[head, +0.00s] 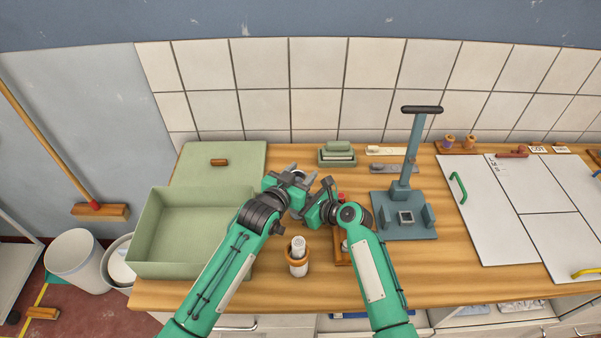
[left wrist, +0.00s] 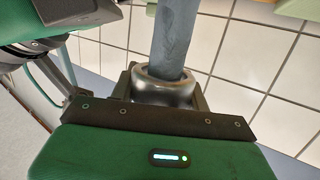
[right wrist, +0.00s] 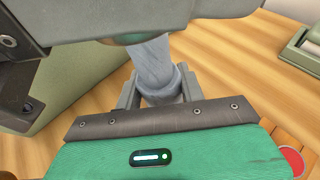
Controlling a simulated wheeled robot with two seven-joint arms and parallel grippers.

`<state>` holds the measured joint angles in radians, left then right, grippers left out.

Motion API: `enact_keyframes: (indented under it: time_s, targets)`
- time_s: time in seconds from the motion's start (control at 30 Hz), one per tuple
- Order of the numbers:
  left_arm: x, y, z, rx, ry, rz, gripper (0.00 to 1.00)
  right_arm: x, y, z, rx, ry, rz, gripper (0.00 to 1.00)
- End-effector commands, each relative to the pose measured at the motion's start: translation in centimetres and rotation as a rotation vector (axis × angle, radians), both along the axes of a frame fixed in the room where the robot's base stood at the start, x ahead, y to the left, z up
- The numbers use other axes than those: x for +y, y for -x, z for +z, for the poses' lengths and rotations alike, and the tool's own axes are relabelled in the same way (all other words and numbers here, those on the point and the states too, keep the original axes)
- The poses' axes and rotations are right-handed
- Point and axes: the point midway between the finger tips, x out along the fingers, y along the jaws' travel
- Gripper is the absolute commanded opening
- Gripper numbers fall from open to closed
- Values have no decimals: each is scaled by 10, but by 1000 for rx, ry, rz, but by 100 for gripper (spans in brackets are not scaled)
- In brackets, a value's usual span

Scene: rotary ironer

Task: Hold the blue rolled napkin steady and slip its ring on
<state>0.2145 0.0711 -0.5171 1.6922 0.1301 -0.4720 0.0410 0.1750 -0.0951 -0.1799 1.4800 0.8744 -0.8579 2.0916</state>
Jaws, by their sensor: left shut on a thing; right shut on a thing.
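My left gripper (head: 293,180) is shut on a shiny metal ring (left wrist: 165,88), held above the table. The blue-grey rolled napkin (left wrist: 175,40) reaches into the ring's opening in the left wrist view, with the rim around it. How far it passes through is hidden. My right gripper (right wrist: 158,95) is shut on the napkin (right wrist: 152,65), close to my left gripper. In the right wrist view the napkin runs up towards the ring, partly hidden behind my left gripper. In the head view the grippers hide most of the napkin.
An open green box (head: 190,228) stands at the left, its lid (head: 225,160) behind it. A wooden cup with a pale roll (head: 298,250) stands in front. A blue press (head: 405,215) stands at the right, with white boards (head: 490,215) beyond.

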Motion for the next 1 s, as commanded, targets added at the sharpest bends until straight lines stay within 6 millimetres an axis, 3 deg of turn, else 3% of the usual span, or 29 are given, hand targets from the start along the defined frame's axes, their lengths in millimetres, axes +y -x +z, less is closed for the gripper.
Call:
enact_keyframes:
  time_s: [1.0]
  targets:
    - [0,0,-24,1,-1,0,25,0,0,0,0,0,0,28]
